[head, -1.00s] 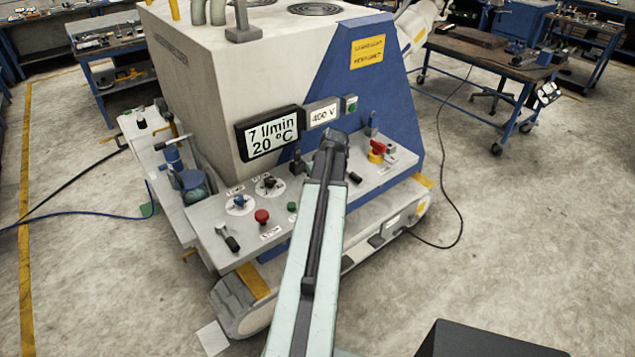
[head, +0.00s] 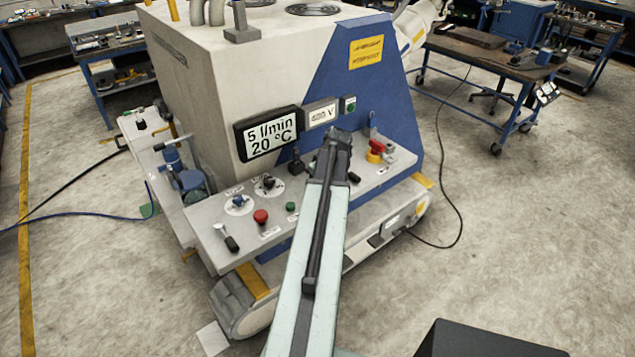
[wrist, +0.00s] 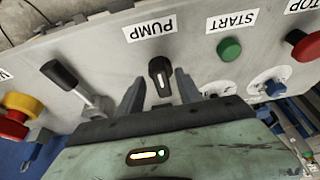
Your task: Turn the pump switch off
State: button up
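The pump switch (wrist: 160,76) is a black rotary knob with a white line, under an upside-down PUMP label (wrist: 150,28) in the wrist view. Its long side stands roughly upright in that picture. My gripper (wrist: 159,84) has one finger on each side of the knob, with gaps visible, so it is open around it. Whether a finger touches the knob is unclear. In the head view my gripper (head: 334,143) is over the front panel, and my arm hides the pump switch. The display (head: 268,135) reads 5 l/min and 20 °C.
Close to the knob are a black-handled lever (wrist: 78,85), the green START button (wrist: 229,49) and the red STOP button (wrist: 306,46). A red and yellow switch (head: 376,151) sits further right on the panel in the head view. Open floor (head: 510,250) lies right of the machine.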

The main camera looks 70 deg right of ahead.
jog(key=shift+w, duration=0.15)
jog(key=shift+r+p, duration=0.45)
jog(key=p+v, duration=0.6)
jog(key=v, duration=0.1)
jog(key=shift+a+f, duration=0.1)
